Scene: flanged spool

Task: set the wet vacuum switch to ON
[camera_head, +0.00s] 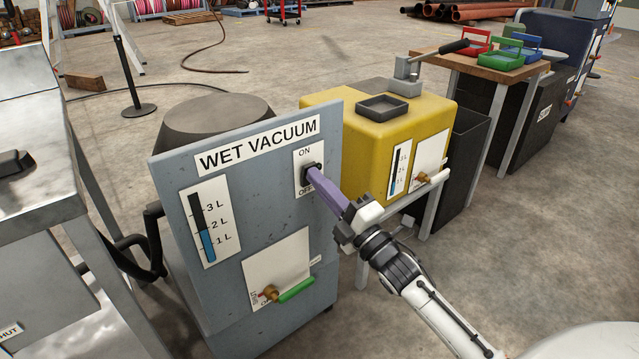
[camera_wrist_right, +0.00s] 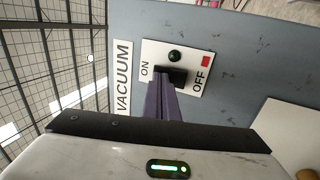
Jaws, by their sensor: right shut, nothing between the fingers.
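The wet vacuum (camera_head: 270,190) has a blue-grey front panel labelled WET VACUUM. Its white switch plate (camera_head: 302,158) is at the panel's upper right, with ON at the top and OFF at the bottom. My right gripper (camera_head: 314,174) has its purple fingers shut and empty, with the tips at the black switch (camera_head: 308,167). In the right wrist view, the fingertips (camera_wrist_right: 168,84) overlap the black switch part (camera_wrist_right: 178,76) between ON and OFF.
A level gauge (camera_head: 208,222) and a green-handled valve (camera_head: 295,290) are on the same panel. A yellow tank (camera_head: 400,130) stands close behind on the right. A metal bench (camera_head: 40,190) is at the left. Open floor lies to the right.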

